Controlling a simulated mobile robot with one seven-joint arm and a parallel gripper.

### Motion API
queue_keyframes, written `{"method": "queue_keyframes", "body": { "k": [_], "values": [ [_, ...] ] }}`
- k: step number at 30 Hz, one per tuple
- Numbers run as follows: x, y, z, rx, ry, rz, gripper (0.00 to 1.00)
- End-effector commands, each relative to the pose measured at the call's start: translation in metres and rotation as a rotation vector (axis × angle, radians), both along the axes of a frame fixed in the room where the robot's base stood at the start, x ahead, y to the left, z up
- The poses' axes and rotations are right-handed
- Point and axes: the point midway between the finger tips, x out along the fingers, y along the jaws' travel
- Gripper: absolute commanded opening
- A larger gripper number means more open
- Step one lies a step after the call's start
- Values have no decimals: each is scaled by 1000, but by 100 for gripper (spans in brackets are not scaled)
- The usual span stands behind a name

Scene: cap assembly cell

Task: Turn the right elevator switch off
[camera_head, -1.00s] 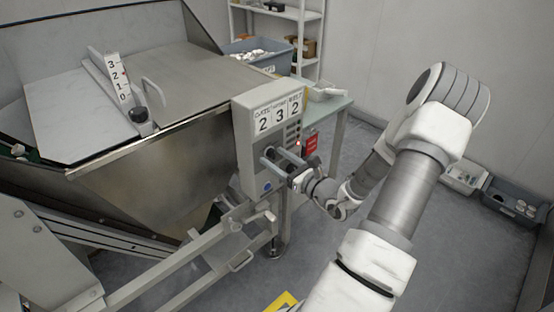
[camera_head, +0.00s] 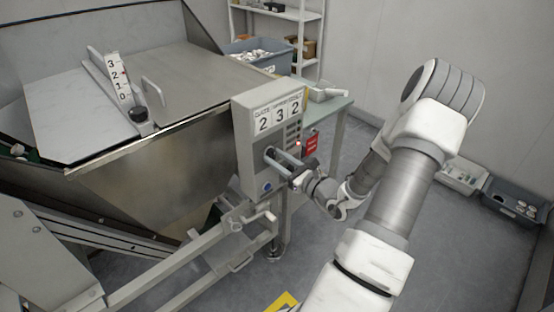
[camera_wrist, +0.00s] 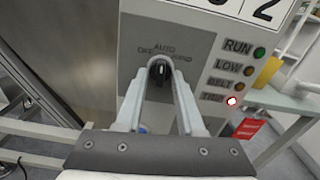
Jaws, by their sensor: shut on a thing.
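The switch (camera_wrist: 160,78) is a small black rotary knob on the grey control box (camera_head: 240,135). In the wrist view it stands about upright under the printed word AUTO, with OFF to its left and a partly covered word to its right. My gripper (camera_wrist: 160,67) has its two pale fingers closed on the knob, one on each side. In the head view my gripper (camera_head: 271,155) reaches the box front from the right, and the knob itself is mostly hidden there.
Beside the switch are RUN, LOW, BELT and TRIP lamps; the TRIP lamp (camera_wrist: 231,100) glows red. A blue button (camera_head: 267,186) sits low on the box. A red tag (camera_head: 311,145) and a green table (camera_head: 338,106) stand right of it. A metal hopper (camera_head: 150,165) stands left.

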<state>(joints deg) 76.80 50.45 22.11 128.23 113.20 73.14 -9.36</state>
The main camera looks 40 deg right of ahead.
Motion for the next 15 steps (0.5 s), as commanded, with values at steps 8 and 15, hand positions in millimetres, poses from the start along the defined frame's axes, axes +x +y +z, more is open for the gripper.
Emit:
{"method": "queue_keyframes", "body": {
  "k": [8,15],
  "values": [
    [0,-1,-2,-219,-16,2,0],
    [0,-2,-3,-421,-33,2,0]
  ]
}}
